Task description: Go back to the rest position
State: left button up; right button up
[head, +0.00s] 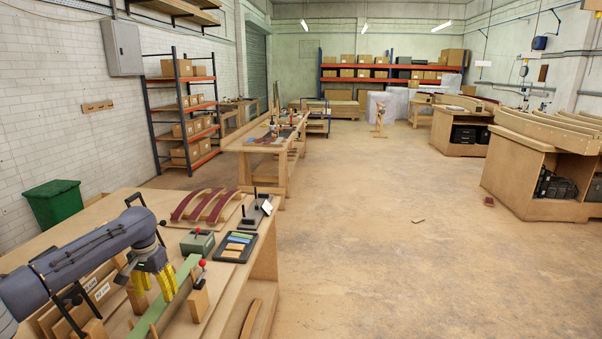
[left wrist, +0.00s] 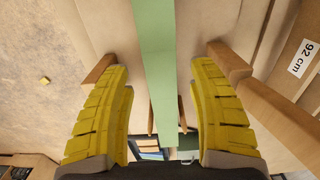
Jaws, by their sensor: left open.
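My left gripper (head: 153,288), with ribbed yellow fingers, is low over the workbench (head: 120,208) at the lower left. In the left wrist view, the gripper (left wrist: 160,75) is open, with one finger on each side of a long green strip (left wrist: 154,55) and gaps visible on both sides. In the head view the green strip (head: 172,298) runs diagonally beside the fingers. My right gripper is not in view.
A wooden block with a red knob (head: 199,294) stands beside the strip. A grey-green box (head: 197,242), a dark tray of coloured pieces (head: 236,246) and curved red strips (head: 206,205) lie farther back. A green bin (head: 54,203) stands beyond the bench. The floor at right is largely clear.

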aim_at(161, 302)
pick_arm(q)
notch_tip(161, 302, down, 3)
jog(key=shift+f, duration=0.1)
notch_tip(161, 302, up, 20)
jog(key=s+d+f, duration=0.2)
jog(key=s+d, duration=0.1)
jog(key=d, duration=0.2)
jog(key=s+d+f, duration=0.3)
jog(key=d, duration=0.2)
jog(key=shift+d+f+n, duration=0.25)
jog(key=shift+d+n, duration=0.05)
jog(key=shift+n, duration=0.1)
jog(key=shift+s, duration=0.1)
dwell(0.5)
